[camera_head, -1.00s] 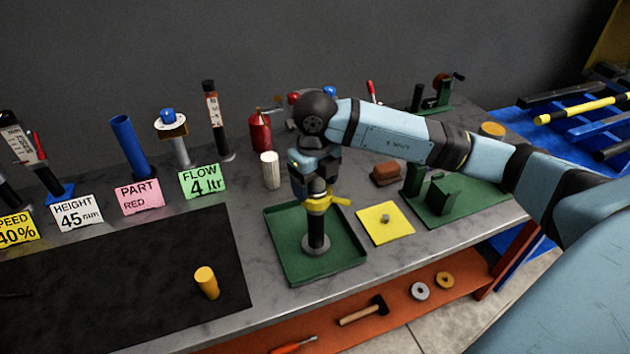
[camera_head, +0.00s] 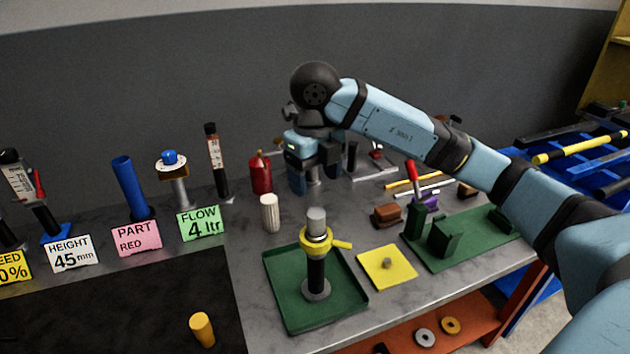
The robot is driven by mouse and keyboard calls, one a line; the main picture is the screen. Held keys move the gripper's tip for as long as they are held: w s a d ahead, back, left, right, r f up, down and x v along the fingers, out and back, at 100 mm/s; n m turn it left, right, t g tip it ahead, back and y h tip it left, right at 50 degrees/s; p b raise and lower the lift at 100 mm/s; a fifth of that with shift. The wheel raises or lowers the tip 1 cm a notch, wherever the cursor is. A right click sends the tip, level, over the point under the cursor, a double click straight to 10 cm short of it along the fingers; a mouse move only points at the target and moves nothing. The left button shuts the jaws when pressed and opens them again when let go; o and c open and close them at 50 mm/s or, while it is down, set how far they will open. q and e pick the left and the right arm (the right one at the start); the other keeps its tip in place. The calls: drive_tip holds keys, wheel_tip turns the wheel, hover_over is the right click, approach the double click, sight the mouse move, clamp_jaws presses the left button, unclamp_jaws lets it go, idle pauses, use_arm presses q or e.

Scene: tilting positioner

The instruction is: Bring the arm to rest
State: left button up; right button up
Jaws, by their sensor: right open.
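My right gripper (camera_head: 318,178) is open and empty, raised above the bench behind the green tray (camera_head: 277,268). Its fingers point down, and their tips are partly hard to make out against the things behind. Below and in front of it, a dark post (camera_head: 316,272) on a round grey base stands upright in the tray. The post carries a yellow collar with a side handle (camera_head: 340,244) and a grey cylinder (camera_head: 316,220) on top. The gripper is apart from the post. My left gripper is not in view.
A red bottle (camera_head: 260,175) and a white cylinder (camera_head: 269,213) stand left of the gripper. A yellow plate (camera_head: 386,280) and a green fixture (camera_head: 443,237) lie to the right. A yellow cylinder (camera_head: 202,329) stands on the black mat (camera_head: 110,310). The air above the bench is clear.

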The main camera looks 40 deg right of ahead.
idle(0.3)
